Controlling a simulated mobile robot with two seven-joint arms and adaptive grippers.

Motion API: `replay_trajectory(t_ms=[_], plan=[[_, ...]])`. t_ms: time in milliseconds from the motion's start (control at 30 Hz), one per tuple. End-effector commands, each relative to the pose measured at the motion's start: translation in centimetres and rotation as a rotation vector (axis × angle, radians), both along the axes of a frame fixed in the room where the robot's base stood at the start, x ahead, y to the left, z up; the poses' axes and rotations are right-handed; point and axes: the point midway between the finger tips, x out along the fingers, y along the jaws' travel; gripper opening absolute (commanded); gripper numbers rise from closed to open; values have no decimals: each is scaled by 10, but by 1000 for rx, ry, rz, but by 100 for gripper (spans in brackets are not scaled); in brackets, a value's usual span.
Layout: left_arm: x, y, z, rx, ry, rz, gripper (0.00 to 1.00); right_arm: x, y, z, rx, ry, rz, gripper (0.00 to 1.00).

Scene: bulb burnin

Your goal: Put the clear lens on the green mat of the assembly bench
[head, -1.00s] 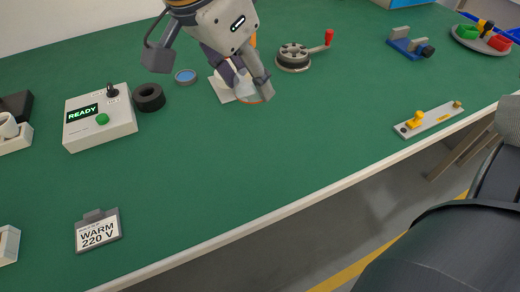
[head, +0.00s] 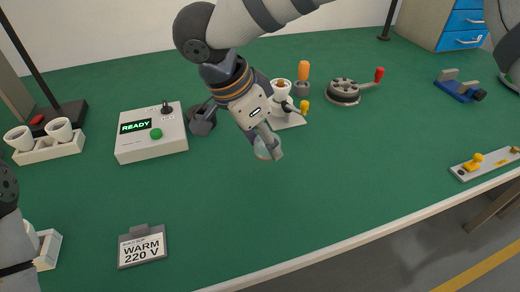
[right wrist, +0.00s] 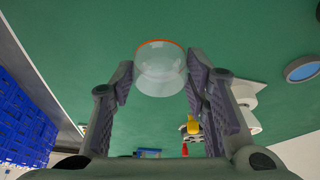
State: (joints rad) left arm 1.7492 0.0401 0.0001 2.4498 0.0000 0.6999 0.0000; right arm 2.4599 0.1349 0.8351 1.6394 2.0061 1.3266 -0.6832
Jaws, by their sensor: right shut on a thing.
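The clear lens (head: 266,150) is a see-through dome with an orange rim. My right gripper (head: 264,146) is shut on it, with a finger on each side. In the right wrist view the lens (right wrist: 160,68) sits between the fingertips, orange rim away from the camera. The green mat (head: 235,205) covers the bench top below and around it. I cannot tell whether the lens touches the mat. My left gripper is not in view; only part of an arm shows at the left edge.
A white READY box (head: 150,150) stands left of the gripper. Behind it are a white lamp fixture (head: 284,92), an orange-handled tool (head: 303,72) and a crank reel (head: 344,91). A WARM 220 V sign (head: 142,248) lies front left. The mat's middle front is clear.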

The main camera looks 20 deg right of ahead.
Motion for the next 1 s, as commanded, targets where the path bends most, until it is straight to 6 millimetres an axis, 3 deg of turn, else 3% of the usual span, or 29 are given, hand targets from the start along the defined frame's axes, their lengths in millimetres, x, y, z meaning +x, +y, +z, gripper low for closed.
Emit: replay_trajectory(t_ms=[167,333,667,700,767,1000], plan=[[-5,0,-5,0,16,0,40,12,4,-15,0,-1,0,31],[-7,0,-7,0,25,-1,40,13,4,-43,0,-4,2,31],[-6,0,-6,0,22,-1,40,13,4,-45,1,-7,-1,31],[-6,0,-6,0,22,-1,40,13,4,-46,1,-8,-1,46],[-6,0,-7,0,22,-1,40,13,4,-45,1,-8,-1,60],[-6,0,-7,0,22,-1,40,13,4,-45,1,-8,-1,62]])
